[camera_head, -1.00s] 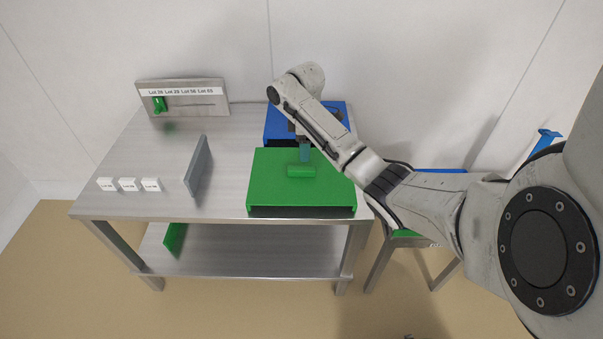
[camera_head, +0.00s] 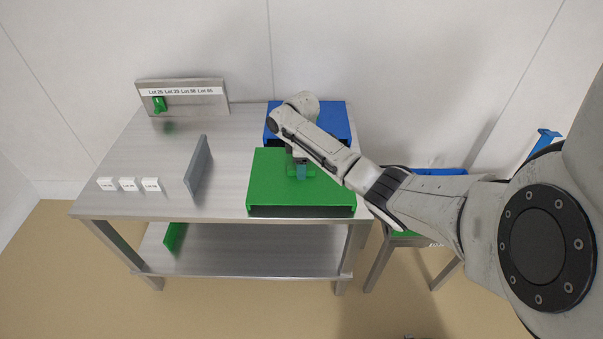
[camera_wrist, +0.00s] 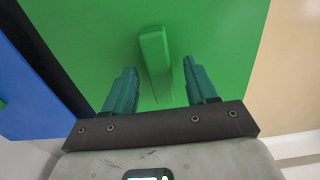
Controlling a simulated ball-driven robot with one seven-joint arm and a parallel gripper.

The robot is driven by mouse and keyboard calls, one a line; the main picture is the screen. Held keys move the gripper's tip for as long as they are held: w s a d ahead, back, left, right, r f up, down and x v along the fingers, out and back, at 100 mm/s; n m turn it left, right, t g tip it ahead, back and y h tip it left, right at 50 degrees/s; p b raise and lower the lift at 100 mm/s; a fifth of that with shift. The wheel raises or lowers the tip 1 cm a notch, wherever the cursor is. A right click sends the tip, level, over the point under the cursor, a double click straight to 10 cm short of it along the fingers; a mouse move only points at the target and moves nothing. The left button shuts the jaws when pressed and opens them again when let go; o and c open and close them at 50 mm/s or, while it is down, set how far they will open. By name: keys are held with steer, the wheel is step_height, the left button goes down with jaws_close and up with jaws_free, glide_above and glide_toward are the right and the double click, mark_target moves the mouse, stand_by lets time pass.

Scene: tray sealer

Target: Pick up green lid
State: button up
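The green lid (camera_head: 268,185) lies on the right part of the steel table, with a raised green handle on its top. In the wrist view the lid (camera_wrist: 90,40) fills most of the picture, and its handle (camera_wrist: 155,58) stands between and ahead of the two teal fingers. My gripper (camera_head: 301,172) is over the middle of the lid at the handle. In the wrist view my gripper (camera_wrist: 162,88) is open, with a finger on each side of the handle and gaps visible. The arm hides part of the handle in the head view.
A blue lid or box (camera_head: 335,118) sits right behind the green lid. A grey upright plate (camera_head: 198,170) and several white blocks (camera_head: 129,184) stand to the left. A panel (camera_head: 190,95) with a green knob is at the back. The table's left middle is clear.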

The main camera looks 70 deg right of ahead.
jaws_close()
stand_by(0.3)
steer(key=shift+r, duration=0.15)
stand_by(0.3)
